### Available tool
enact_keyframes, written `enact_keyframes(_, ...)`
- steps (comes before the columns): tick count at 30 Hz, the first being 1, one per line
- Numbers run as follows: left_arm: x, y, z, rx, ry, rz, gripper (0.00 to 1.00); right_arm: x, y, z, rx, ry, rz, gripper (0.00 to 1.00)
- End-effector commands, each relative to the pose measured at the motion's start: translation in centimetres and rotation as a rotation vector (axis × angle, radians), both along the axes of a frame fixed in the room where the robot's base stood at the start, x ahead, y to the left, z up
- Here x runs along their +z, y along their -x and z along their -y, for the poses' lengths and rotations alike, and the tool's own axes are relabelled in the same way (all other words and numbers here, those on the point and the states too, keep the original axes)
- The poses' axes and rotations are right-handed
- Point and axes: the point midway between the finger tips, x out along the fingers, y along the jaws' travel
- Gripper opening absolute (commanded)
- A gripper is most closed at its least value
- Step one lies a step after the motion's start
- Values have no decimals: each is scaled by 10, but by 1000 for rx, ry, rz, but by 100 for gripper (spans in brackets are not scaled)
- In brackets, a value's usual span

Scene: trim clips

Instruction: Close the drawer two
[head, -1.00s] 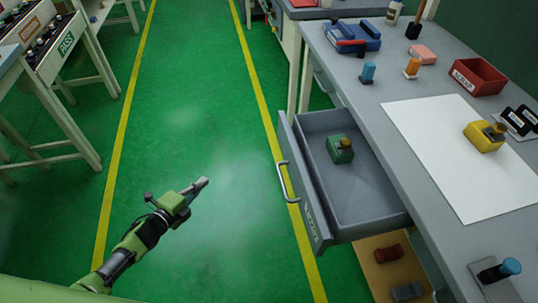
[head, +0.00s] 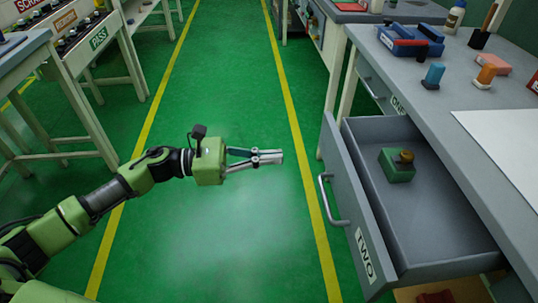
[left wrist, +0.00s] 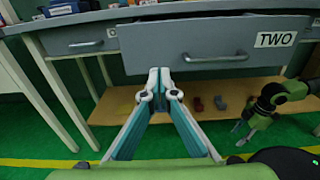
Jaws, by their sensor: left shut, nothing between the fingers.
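Drawer two (head: 365,235), grey with a white TWO label, is pulled out from the workbench at the right of the head view. Its bar handle (head: 328,203) is on the front panel. A green block with a brown knob (head: 397,166) sits inside. My left gripper (head: 280,157) is shut and empty, pointing at the drawer front from the left, apart from the handle. In the left wrist view, the drawer front (left wrist: 270,58) is ahead, above the fingertips. My right gripper (left wrist: 244,132) shows low at the right there; its finger opening is unclear.
Drawer one (head: 382,92) looks shut beyond drawer two. The workbench (head: 440,95) carries a blue tray (head: 410,40) and stamps. A lower wooden shelf (left wrist: 240,95) holds small red and grey items. The green floor left of the drawer is clear.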

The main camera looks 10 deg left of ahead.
Motion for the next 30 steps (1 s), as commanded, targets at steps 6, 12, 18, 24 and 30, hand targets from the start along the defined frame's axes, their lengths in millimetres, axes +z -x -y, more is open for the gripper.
enact_keyframes(6,3,-16,48,-1,4,0,0,-18,9,1,2,1,-13,40)
enact_keyframes(12,2,-26,80,0,1,-1,0,-32,15,1,4,2,-20,40)
enact_keyframes(18,1,-32,96,1,1,-2,0,-39,18,2,4,2,-22,40)
enact_keyframes(24,-1,-32,98,3,0,-3,0,-40,19,2,5,2,-22,40)
enact_keyframes(30,0,-32,98,2,0,-3,0,-40,19,2,5,2,-22,40)
